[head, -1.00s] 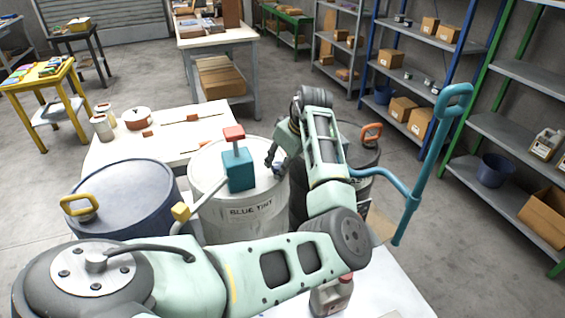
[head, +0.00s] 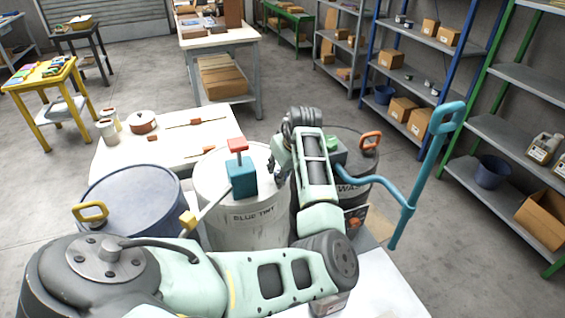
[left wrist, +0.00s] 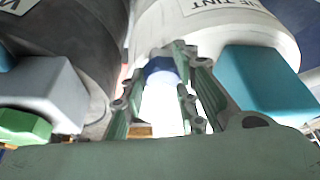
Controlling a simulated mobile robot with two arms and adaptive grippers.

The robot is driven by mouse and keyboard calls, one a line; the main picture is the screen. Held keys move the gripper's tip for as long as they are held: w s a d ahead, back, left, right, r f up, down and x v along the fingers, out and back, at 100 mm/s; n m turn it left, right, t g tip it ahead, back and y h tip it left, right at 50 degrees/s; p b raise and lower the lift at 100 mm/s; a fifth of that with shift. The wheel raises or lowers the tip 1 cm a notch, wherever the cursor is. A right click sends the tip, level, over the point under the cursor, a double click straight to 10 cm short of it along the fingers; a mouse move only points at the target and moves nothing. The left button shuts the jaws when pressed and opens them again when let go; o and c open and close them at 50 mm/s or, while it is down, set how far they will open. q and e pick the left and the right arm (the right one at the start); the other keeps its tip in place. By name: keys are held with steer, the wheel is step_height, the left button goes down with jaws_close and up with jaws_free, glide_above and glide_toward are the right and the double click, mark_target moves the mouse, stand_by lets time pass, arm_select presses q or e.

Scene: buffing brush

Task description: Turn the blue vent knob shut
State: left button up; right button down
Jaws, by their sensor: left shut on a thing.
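A white drum (head: 238,225) labelled BLUE TINT stands in the middle of the head view. A teal block (head: 242,178) with a red top (head: 237,145) on a stem sits on its lid. My left arm reaches over the drums, and its gripper (head: 272,166) is down at the right side of the white lid, largely hidden by the arm. In the left wrist view the gripper (left wrist: 165,95) is shut around a small blue knob (left wrist: 160,68), with a finger on either side. How far the knob is turned cannot be told. My right gripper is not in view.
A blue-lidded drum (head: 130,203) with a yellow handle stands left. A dark drum (head: 365,168) with an orange handle and a green part (head: 335,152) stands right. A tall teal pump handle (head: 428,165) rises beside it. A white table (head: 170,155) with cups lies behind.

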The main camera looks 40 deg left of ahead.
arm_select(q)
steer(key=m+t+p, duration=0.1)
steer(key=m+p, duration=0.1)
steer(key=p, duration=0.1)
steer(key=m+h+p, duration=0.1)
steer(key=m+p, duration=0.2)
steer(key=p, duration=0.1)
steer(key=m+t+p, duration=0.1)
steer(key=m+p, duration=0.2)
steer(key=p, duration=0.1)
steer(key=shift+s+r+t+h, duration=0.15)
steer(key=shift+r+t+h, duration=0.15)
steer(key=shift+r, duration=0.05)
steer(key=shift+f+m+h+p, duration=0.2)
steer(key=shift+m+h+p, duration=0.2)
steer(key=shift+m+p, duration=0.55)
steer(key=o, duration=0.9)
steer(key=shift+c, duration=0.2)
steer(key=shift+o, duration=0.8)
steer(key=shift+d, duration=0.15)
